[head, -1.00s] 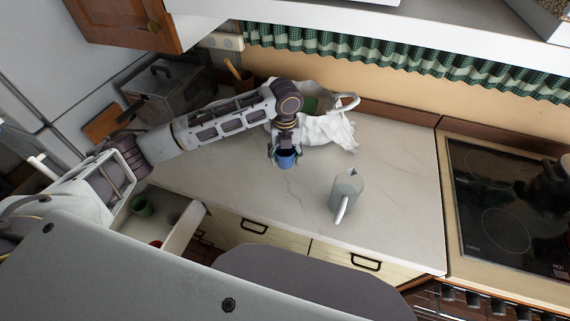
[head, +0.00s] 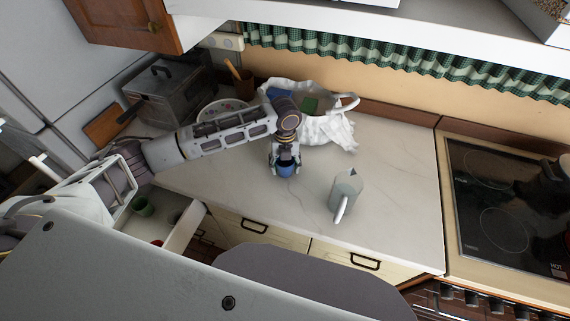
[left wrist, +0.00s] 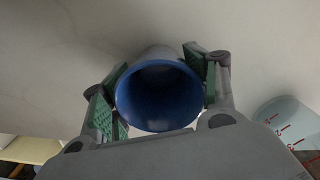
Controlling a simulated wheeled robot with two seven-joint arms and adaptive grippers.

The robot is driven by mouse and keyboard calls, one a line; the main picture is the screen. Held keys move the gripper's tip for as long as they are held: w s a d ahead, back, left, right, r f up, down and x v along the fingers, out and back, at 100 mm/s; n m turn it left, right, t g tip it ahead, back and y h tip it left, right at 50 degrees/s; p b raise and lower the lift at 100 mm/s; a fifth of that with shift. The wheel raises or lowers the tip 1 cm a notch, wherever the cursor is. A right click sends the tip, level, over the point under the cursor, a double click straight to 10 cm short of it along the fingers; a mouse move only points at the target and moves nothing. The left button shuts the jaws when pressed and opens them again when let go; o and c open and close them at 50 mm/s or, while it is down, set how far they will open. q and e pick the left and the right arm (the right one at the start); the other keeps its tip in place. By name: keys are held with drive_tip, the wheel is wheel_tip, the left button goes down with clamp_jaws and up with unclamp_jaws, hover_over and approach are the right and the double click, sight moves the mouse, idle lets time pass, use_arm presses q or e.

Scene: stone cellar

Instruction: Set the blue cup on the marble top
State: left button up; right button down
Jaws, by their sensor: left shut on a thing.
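The blue cup (head: 286,171) is held between the fingers of my left gripper (head: 286,162), over the middle of the marble top (head: 395,190). In the left wrist view the cup (left wrist: 160,96) shows its round open mouth, with the green finger pads of my left gripper (left wrist: 158,88) on both sides. The inside that shows looks empty. I cannot tell whether the cup's base touches the marble or is a little above it. My right gripper is not in view.
A grey-green jug (head: 347,190) stands to the right of the cup; it also shows in the left wrist view (left wrist: 290,120). A white bag (head: 325,128) lies behind my gripper. An open drawer (head: 185,228) holds a green cup (head: 143,206). The cooktop (head: 500,205) is at right.

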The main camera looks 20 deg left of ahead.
use_arm(q)
drive_tip(key=shift+f, duration=0.1)
drive_tip(key=o, duration=1.1)
wheel_tip(320, 180, up, 12)
drive_tip(key=shift+r+b, duration=0.15)
drive_tip(key=shift+b, duration=0.55)
